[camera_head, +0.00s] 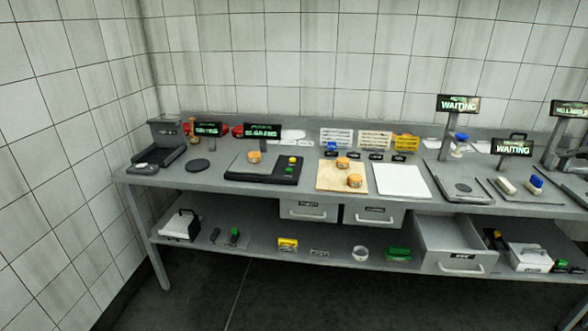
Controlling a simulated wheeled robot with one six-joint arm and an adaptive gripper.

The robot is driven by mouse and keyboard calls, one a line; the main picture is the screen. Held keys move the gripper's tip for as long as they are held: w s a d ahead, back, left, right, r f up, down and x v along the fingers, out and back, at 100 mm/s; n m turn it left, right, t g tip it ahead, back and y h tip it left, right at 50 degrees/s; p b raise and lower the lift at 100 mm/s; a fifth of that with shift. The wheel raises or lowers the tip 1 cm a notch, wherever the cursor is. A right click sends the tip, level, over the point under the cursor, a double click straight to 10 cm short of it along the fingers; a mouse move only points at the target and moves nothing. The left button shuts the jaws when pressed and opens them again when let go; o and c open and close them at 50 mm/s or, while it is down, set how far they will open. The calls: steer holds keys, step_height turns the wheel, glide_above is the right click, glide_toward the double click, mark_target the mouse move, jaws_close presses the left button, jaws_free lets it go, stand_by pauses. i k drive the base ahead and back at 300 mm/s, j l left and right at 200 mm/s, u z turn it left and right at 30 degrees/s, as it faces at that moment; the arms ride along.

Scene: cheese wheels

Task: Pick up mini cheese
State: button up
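Three small round orange-tan pieces look like mini cheeses. One (254,157) sits on the left part of a black scale plate (238,173). Two others, one behind (343,163) and one in front (354,181), lie on a light wooden board (328,181) at the middle of the grey metal table (208,181). They are small in the picture, so their details are unclear. My gripper and arm are not in view.
A white board (402,181) lies empty right of the wooden board. Lit displays (262,131) stand along the table. An open drawer (455,264) juts from the front at right. The lower shelf (265,243) holds small items. Dark floor (250,300) in front is clear.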

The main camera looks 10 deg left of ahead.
mark_target(254, 157)
steer(key=i+j+u, duration=0.3)
steer(key=i, duration=0.3)
steer(key=i+j+u, duration=0.1)
steer(key=i+u, duration=0.2)
steer(key=i, duration=0.25)
